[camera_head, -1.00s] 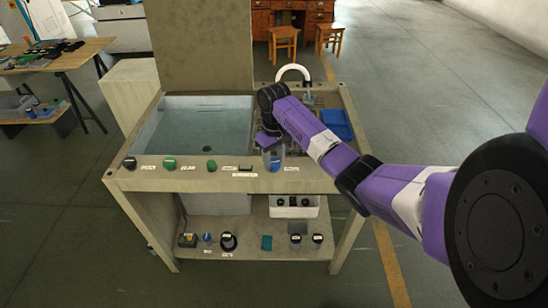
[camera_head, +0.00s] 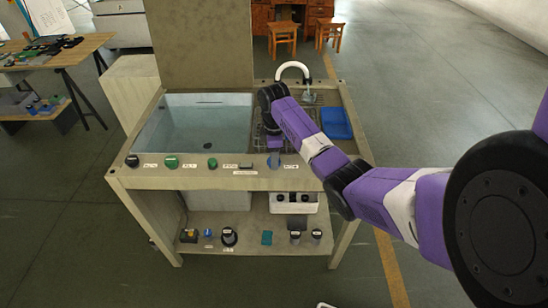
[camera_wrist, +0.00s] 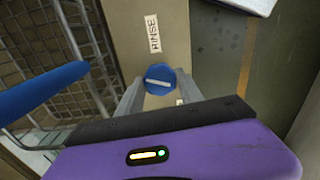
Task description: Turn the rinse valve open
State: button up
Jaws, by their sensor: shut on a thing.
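The rinse valve is a round blue knob (camera_wrist: 160,79) with a white line across its face, lying nearly level in the wrist view. A white label reading RINSE (camera_wrist: 153,34) is beside it on the beige front rail. My gripper (camera_wrist: 160,90) has its two grey fingers on either side of the knob, shut on it. In the head view my gripper (camera_head: 273,153) is at the bench's front rail, and the blue knob (camera_head: 274,162) is partly hidden behind it.
The bench (camera_head: 215,180) has a water-filled basin (camera_head: 205,125) at left, a wire basket (camera_wrist: 95,60) behind the rail, a blue tray (camera_head: 336,123) and a white curved spout (camera_head: 292,68). Green knobs (camera_head: 171,162) and a black knob (camera_head: 132,161) line the rail.

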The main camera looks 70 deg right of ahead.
jog(key=shift+w+r+n, duration=0.1)
jog(key=shift+n, duration=2.1)
jog(key=o, duration=1.4)
notch_tip(320, 180, up, 8)
jog(key=shift+f+b, duration=0.1)
jog(key=shift+b, duration=0.65)
